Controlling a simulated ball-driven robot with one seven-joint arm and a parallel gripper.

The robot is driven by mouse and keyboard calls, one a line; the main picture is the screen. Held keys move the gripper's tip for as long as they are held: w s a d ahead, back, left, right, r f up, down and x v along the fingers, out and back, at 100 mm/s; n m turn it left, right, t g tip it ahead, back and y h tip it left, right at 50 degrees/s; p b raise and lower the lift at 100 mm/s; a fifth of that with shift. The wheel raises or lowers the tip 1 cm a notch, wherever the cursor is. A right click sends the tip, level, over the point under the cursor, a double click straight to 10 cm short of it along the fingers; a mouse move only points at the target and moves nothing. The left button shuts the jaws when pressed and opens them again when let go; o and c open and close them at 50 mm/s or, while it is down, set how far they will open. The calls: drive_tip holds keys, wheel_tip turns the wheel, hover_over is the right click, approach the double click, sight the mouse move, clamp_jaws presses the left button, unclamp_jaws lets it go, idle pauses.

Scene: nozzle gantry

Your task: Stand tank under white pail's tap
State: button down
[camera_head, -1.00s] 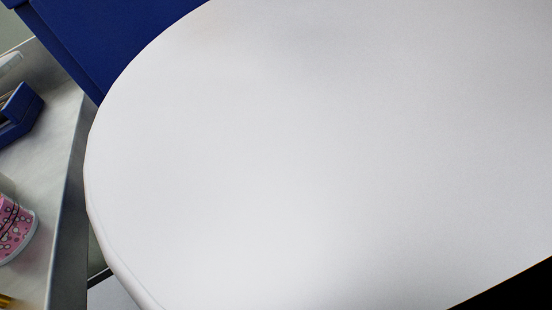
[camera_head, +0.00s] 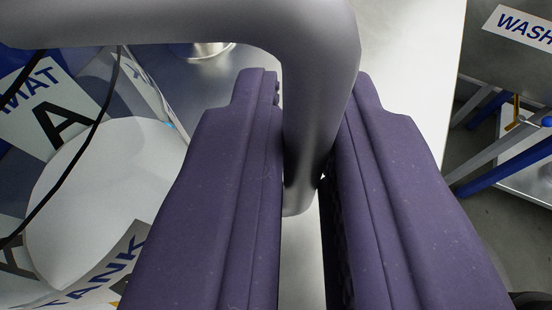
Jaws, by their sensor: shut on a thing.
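My gripper (camera_head: 310,95) has two purple fingers, shut on a thick grey bent bar (camera_head: 160,22). The bar crosses the top of the view from the left, then turns down between the fingers. It looks like a handle, but I cannot tell whether it belongs to the tank.
A white rounded surface (camera_head: 105,185) and a sign reading "MAT" with a letter A (camera_head: 45,110) lie at the left, crossed by a black cable. A shiny metal surface lies behind the fingers. A "WASH" sign (camera_head: 525,25) and blue-legged stand (camera_head: 505,165) are at the right.

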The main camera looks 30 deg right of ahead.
drive_tip(key=shift+f, duration=0.25)
drive_tip(key=c, duration=1.1)
unclamp_jaws()
drive_tip(key=shift+s+r, duration=0.1)
drive_tip(key=shift+r, duration=0.05)
drive_tip(key=p+v, duration=0.4)
drive_tip(key=v, duration=0.8)
drive_tip(key=shift+s, duration=0.1)
